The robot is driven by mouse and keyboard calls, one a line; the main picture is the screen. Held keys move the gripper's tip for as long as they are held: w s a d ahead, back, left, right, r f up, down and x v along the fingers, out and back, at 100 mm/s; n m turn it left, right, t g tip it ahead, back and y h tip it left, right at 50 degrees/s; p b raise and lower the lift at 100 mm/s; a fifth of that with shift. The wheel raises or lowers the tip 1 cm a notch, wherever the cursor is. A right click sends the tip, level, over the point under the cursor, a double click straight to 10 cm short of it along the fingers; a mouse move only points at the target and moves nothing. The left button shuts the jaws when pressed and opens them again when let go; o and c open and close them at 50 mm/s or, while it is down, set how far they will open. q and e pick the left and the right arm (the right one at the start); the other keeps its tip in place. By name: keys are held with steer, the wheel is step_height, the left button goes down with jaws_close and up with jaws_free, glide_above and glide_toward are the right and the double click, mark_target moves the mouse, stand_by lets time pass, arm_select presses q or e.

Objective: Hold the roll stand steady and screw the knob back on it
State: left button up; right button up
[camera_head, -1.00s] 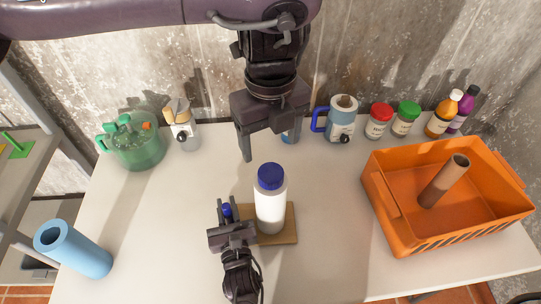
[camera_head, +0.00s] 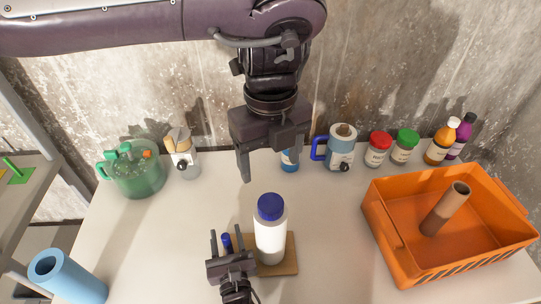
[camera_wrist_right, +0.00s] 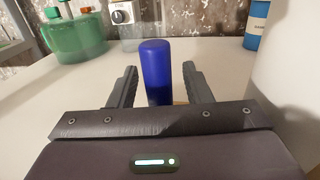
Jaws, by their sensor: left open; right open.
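The roll stand has a wooden base (camera_head: 285,266) with a white upright roll (camera_head: 270,242) on it. The blue knob (camera_head: 270,205) sits on top of the roll; whether it is tight I cannot tell. A slim blue post (camera_head: 226,242) stands upright at the left of the roll; it shows large in the right wrist view (camera_wrist_right: 157,72). My right gripper (camera_head: 226,234) is open, its fingers on either side of this post with visible gaps. My left gripper (camera_head: 270,168) is open and empty, above and behind the knob, apart from it. The post's foot is hidden.
An orange crate (camera_head: 392,247) with a brown tube (camera_head: 446,208) stands at the right. A blue tube (camera_head: 70,278) is at the front left. The left middle of the table is clear.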

steer(key=s, duration=0.2)
steer(key=s+d, duration=0.1)
steer(key=s, duration=0.4)
steer(key=shift+s+d, duration=0.15)
steer(key=shift+s, duration=0.2)
